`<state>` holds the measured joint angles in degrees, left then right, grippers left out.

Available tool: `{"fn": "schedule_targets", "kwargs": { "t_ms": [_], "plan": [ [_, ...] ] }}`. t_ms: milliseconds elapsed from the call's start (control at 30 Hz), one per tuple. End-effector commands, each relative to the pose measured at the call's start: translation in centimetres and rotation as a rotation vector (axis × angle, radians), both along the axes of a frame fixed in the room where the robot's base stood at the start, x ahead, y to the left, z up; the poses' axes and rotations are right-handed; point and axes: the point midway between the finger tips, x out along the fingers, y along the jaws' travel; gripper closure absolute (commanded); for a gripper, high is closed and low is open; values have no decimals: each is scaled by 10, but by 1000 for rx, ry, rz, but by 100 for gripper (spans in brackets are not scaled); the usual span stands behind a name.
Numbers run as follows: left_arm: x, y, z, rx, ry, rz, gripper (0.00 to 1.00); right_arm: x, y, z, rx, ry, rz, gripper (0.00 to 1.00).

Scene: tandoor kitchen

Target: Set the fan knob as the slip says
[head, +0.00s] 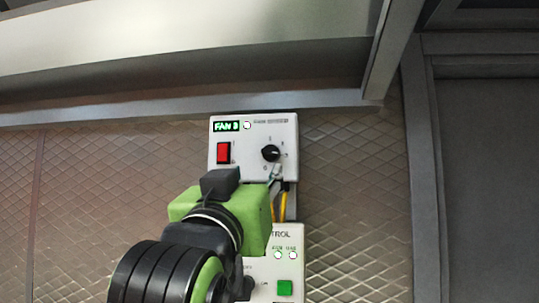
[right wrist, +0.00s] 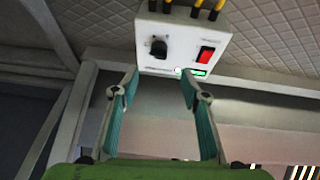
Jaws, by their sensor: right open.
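The white fan control box (head: 245,172) is mounted on the tiled wall. Its black knob (head: 271,153) is on the right, with small marks around it; the pointer direction is too small to tell. The lit green display (head: 226,126) reads FAN and a digit that looks like 3. My right gripper (head: 275,173) is just below the knob in the head view, its fingers mostly hidden. In the right wrist view, the box appears upside down and the knob (right wrist: 159,47) lies beyond the open, empty fingers (right wrist: 160,79), apart from them. No slip is readable. My left gripper is not in view.
A red switch (head: 223,153) sits left of the knob. A second white box (head: 291,265) with a green button (head: 285,288) is below, partly hidden by my right arm. Yellow and dark cables (head: 283,203) run between the boxes. A metal hood (head: 180,50) overhangs above.

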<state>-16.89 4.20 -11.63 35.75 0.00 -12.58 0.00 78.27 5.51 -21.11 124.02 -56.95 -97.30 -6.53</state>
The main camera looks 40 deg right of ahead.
Motion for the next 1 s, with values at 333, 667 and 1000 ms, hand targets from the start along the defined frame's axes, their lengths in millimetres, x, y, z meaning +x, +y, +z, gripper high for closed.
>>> {"fn": "schedule_targets", "kwargs": {
  "t_ms": [333,667,1000],
  "plan": [
    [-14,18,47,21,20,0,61,39,-57,34,-1,4,-7,59],
    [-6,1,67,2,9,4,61,62,-88,47,-1,1,-3,59],
    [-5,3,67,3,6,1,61,64,-91,46,1,-1,-1,59]
  ]
}}
